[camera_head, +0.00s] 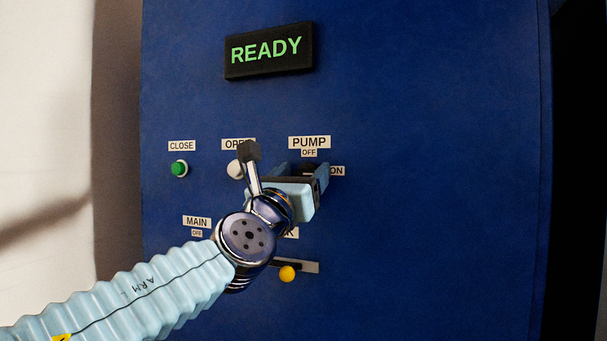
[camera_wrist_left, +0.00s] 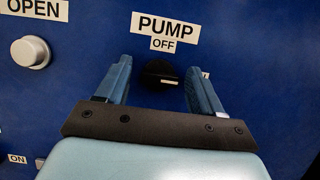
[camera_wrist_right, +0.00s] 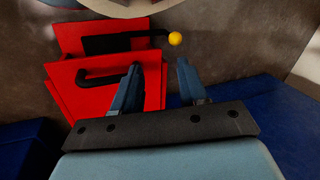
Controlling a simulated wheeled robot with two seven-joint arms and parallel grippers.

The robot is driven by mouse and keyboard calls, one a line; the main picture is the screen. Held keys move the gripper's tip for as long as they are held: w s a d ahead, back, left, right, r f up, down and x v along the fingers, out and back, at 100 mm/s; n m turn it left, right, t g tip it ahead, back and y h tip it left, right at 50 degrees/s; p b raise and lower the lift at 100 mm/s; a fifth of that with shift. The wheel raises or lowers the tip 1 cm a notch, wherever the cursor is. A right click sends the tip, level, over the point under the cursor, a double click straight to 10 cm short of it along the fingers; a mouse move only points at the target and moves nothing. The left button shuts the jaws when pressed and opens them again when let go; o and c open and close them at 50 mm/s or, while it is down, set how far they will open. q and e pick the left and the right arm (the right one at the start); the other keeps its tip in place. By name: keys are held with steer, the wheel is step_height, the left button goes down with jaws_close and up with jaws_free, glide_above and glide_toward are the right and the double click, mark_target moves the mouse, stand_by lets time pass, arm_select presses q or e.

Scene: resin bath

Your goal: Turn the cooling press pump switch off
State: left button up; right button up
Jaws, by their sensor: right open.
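The pump switch is a black rotary knob (camera_wrist_left: 160,75) on the blue panel, below the PUMP and OFF labels. In the left wrist view its white mark points right, towards the mostly hidden ON label. My left gripper (camera_wrist_left: 157,67) is open, with one finger on each side of the knob and gaps visible between. In the head view my left gripper (camera_head: 302,171) is in front of the switch and hides much of it. My right gripper (camera_wrist_right: 158,68) is open and empty, away from the panel front.
The head view shows a READY display (camera_head: 270,49), a green CLOSE button (camera_head: 180,168), a white OPEN button (camera_head: 235,169) and a yellow ball knob (camera_head: 287,273). The right wrist view shows red parts (camera_wrist_right: 70,98) and a yellow ball (camera_wrist_right: 175,39). The panel's right side is clear.

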arm_select(q)
steer(key=c, duration=1)
steer(key=shift+o, duration=0.2)
